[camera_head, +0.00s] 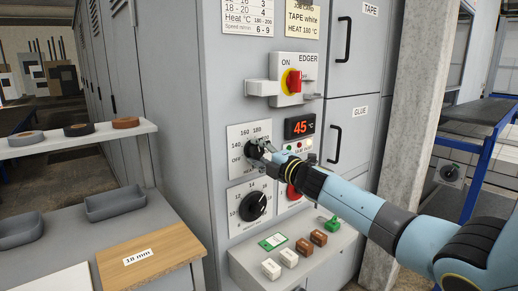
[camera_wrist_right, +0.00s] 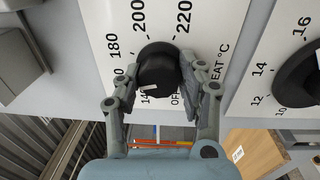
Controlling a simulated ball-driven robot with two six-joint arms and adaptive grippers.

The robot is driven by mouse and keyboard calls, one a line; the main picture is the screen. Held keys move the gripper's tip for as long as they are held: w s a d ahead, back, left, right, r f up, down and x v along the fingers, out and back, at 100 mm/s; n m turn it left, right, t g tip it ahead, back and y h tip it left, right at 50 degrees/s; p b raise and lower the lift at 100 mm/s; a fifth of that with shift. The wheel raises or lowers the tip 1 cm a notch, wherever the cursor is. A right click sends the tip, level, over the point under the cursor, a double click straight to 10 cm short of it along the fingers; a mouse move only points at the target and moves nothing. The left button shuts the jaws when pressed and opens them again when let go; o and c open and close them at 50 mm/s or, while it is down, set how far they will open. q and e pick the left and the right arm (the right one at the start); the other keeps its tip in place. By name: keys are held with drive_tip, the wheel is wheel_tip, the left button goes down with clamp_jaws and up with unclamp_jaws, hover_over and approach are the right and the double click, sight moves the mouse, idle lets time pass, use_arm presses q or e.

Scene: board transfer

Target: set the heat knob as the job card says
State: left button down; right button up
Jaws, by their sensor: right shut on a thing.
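The black heat knob (camera_head: 252,148) sits on a white dial plate (camera_head: 236,133) marked OFF to 220. My right gripper (camera_head: 263,153) reaches it from the right and hides part of it. In the right wrist view the gripper (camera_wrist_right: 165,88) has one finger on each side of the knob (camera_wrist_right: 158,68), shut on it. A pale mark on the knob lies by the partly hidden 140 label, near OFF; the exact setting is unclear. The job card (camera_head: 303,17) reads TAPE white, HEAT 180 °C. My left gripper is not in view.
A red display (camera_head: 300,127) reads 45. A red and yellow switch (camera_head: 292,81) is above it, and a speed knob (camera_head: 253,207) is below the heat dial. A ledge with several small blocks (camera_head: 289,258) juts out below. Shelves (camera_head: 75,139) stand left.

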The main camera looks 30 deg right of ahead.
drive_tip(key=m+p, duration=0.1)
drive_tip(key=m, duration=0.1)
drive_tip(key=r+m+p, duration=0.1)
drive_tip(key=m, duration=0.1)
drive_tip(key=shift+w+m, duration=0.1)
drive_tip(key=shift+m, duration=0.3)
drive_tip(key=shift+f+m+h+p, duration=0.1)
drive_tip(key=shift+m+h+p, duration=0.2)
drive_tip(key=shift+m+p, duration=0.9)
drive_tip(key=shift+m, duration=0.5)
drive_tip(key=o, duration=0.9)
drive_tip(key=shift+o, duration=1.1)
drive_tip(key=shift+f, duration=0.15)
drive_tip(key=shift+o, duration=0.3)
drive_tip(key=shift+w+f, duration=0.15)
drive_tip(key=shift+f, duration=0.05)
drive_tip(key=shift+s+b, duration=0.25)
drive_tip(key=shift+b, duration=0.05)
drive_tip(key=s, duration=1.1)
drive_tip(key=shift+s+d+f, duration=0.2)
drive_tip(key=shift+s+f, duration=0.05)
drive_tip(key=shift+s, duration=0.05)
